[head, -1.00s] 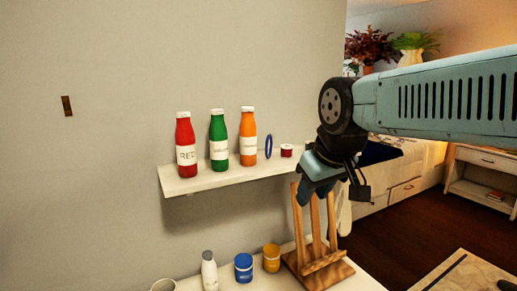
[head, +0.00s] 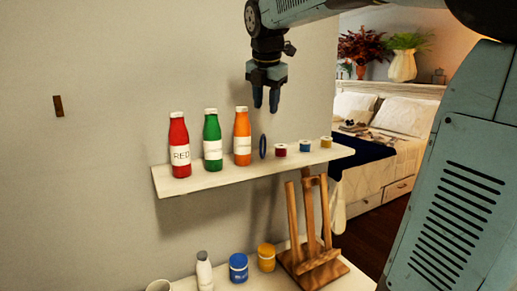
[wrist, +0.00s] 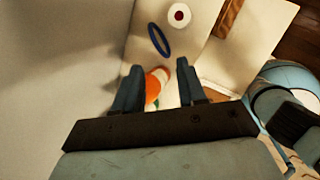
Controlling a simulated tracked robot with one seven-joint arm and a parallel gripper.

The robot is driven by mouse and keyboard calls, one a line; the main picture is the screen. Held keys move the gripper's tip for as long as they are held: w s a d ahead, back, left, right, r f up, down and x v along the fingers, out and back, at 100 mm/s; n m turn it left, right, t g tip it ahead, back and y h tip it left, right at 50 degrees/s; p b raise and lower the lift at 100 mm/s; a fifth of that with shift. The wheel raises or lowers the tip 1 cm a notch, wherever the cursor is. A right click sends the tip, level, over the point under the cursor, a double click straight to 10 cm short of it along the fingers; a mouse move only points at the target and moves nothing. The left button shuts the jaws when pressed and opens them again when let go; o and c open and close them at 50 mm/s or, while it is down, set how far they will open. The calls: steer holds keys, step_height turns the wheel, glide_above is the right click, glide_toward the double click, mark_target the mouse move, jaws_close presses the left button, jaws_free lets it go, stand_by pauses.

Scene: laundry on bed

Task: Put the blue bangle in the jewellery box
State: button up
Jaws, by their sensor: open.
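The blue bangle (head: 263,146) stands upright on the wall shelf (head: 215,185), between the orange bottle and a small red jar. My gripper (head: 266,108) is open and empty, pointing down above the shelf, over the area of the bangle. It also shows in the wrist view (wrist: 155,68), with its fingers apart. I see no jewellery box in these frames.
Red (head: 179,150), green (head: 212,145) and orange (head: 242,140) bottles stand left of the bangle. A wooden easel (head: 310,255) stands below the shelf; a bed (head: 385,170) is behind.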

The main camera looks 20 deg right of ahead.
steer(key=w+n, duration=0.2)
glide_above(265, 137)
steer(key=s+a, duration=0.1)
steer(key=f, duration=0.6)
steer(key=shift+s+a+f, duration=0.15)
steer(key=shift+s+f, duration=0.05)
steer(key=shift+f, duration=0.15)
steer(key=x, duration=0.4)
steer(key=shift+s+d+f, duration=0.1)
steer(key=shift+s+d, duration=0.2)
steer(key=shift+x, duration=0.75)
jaws_close()
